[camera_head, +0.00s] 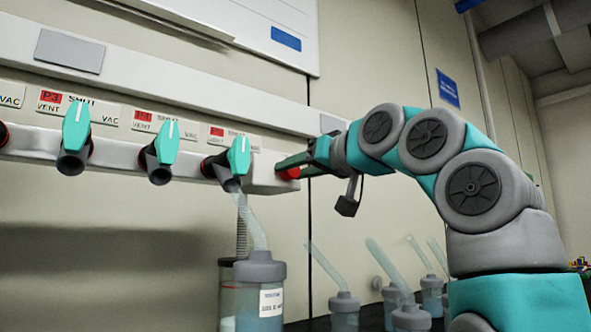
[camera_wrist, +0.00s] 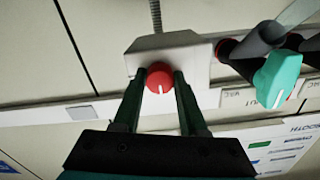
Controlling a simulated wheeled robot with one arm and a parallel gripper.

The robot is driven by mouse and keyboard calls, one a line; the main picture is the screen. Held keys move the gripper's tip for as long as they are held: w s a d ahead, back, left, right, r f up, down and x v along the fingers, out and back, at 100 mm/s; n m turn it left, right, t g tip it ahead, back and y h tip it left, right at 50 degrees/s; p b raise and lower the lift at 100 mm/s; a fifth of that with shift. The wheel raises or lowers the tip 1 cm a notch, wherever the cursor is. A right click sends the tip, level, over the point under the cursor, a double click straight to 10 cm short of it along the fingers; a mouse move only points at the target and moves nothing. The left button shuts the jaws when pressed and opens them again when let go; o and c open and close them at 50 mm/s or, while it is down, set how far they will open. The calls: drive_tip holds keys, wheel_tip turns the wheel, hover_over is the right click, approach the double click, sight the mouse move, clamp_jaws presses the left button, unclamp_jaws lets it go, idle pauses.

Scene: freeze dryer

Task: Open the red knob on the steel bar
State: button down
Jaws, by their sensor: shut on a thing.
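The red knob (camera_wrist: 159,80) is round with a white mark on its face. It sits on the end block (camera_wrist: 172,48) of the steel bar, and in the head view the red knob (camera_head: 290,173) shows at the bar's right end. My gripper (camera_wrist: 160,84) has one finger on each side of the knob and is shut on it. In the head view my gripper (camera_head: 291,165) reaches in from the right, and its fingers hide part of the knob. The steel bar (camera_head: 115,153) runs left from the block.
Several teal valve handles (camera_head: 238,156) with black ports line the bar left of the knob. A flask (camera_head: 259,292) hangs below the nearest port by a clear tube. More bottles with tubes (camera_head: 343,306) stand below my arm. The wall panel right of the block is clear.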

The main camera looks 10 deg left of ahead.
drive_tip(key=shift+f+m, duration=0.1)
drive_tip(key=shift+m, duration=0.6)
idle(1.2)
drive_tip(key=shift+m+p, duration=0.5)
drive_tip(key=m+p, duration=0.8)
drive_tip(key=m, duration=0.7)
idle(0.6)
